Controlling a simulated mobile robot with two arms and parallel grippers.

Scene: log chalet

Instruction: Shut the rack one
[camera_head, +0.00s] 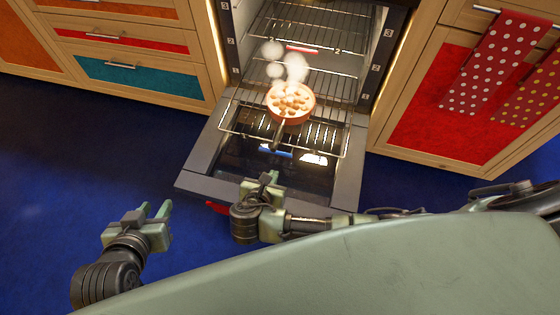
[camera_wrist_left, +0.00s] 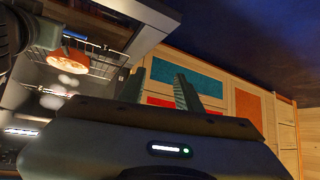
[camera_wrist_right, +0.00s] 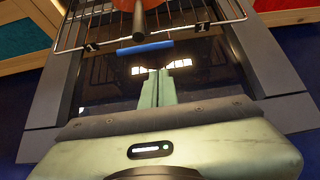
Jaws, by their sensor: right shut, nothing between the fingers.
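The oven is open, with its door (camera_head: 233,164) folded down. A wire rack (camera_head: 337,140) is pulled out over the door, with a blue bar (camera_head: 277,150) near its front. A pan of food (camera_head: 291,103) sits on this rack, handle toward me. The blue bar also shows in the right wrist view (camera_wrist_right: 145,47), beyond the fingertips. My right gripper (camera_head: 268,179) is shut and empty, over the door near its front edge and apart from the bar. My left gripper (camera_head: 154,209) is open and empty, left of the door, above the floor.
A higher rack with a red bar (camera_head: 302,49) is inside the oven. Numbers mark the oven sides. White steam (camera_head: 285,60) rises above the pan. Drawers (camera_head: 135,70) stand left; a cabinet (camera_head: 437,110) with dotted towels (camera_head: 495,60) stands right. Blue floor (camera_head: 70,150) is clear at left.

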